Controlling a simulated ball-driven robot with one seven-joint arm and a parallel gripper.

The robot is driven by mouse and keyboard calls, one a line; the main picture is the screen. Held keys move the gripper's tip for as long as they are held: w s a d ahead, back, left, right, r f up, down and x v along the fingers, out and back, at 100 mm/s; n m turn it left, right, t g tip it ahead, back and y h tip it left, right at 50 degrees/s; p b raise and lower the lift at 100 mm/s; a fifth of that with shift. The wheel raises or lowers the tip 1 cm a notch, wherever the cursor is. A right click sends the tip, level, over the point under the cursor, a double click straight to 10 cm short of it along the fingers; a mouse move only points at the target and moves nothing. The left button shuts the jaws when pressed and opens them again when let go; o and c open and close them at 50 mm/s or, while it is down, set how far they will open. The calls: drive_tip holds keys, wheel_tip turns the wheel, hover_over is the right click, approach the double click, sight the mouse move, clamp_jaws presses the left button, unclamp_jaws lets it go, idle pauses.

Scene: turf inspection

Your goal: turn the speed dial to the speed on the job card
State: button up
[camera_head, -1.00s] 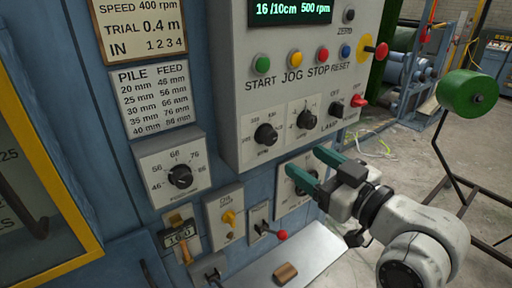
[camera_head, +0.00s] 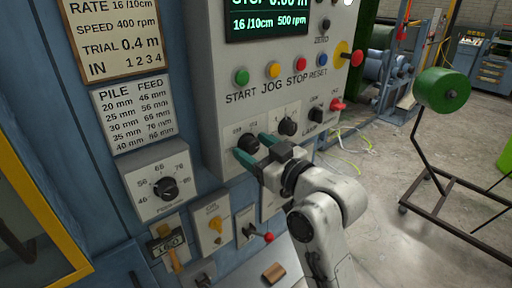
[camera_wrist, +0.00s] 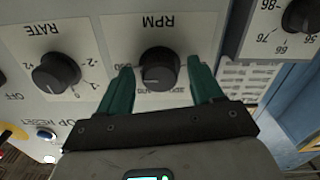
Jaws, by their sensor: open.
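The speed dial is a black knob marked RPM (camera_wrist: 159,67) on a white plate, also visible in the head view (camera_head: 248,141). My gripper (camera_wrist: 161,75) is open, with one green finger on each side of the knob in the wrist view; I cannot tell whether either touches it. In the head view my gripper (camera_head: 254,150) is at the dial and partly covers its plate. The job card (camera_head: 113,42) reads speed 400 rpm. The green-lit display (camera_head: 267,22) reads 16/10cm 500 rpm.
The RATE dial (camera_wrist: 57,74) sits beside the RPM dial. Start, jog, stop and reset buttons (camera_head: 242,76) are above. The pile feed dial (camera_head: 165,188) and a red-tipped lever (camera_head: 268,237) are lower. A green spool (camera_head: 442,90) stands right, over open floor.

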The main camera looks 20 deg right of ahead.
drive_tip(key=shift+c, duration=0.4)
drive_tip(key=c, duration=1)
drive_tip(key=shift+f+n+b, duration=0.15)
drive_tip(key=shift+n+b, duration=0.25)
drive_tip(key=shift+b, duration=0.1)
drive_tip(key=shift+f+n+b, duration=0.1)
drive_tip(key=shift+n+b, duration=0.9)
drive_tip(key=shift+b, duration=0.1)
drive_tip(key=n+b, duration=0.2)
drive_tip(key=shift+n, duration=0.4)
drive_tip(key=n+b, duration=0.3)
drive_tip(key=shift+n+b, duration=1.1)
drive_tip(key=shift+n, duration=0.5)
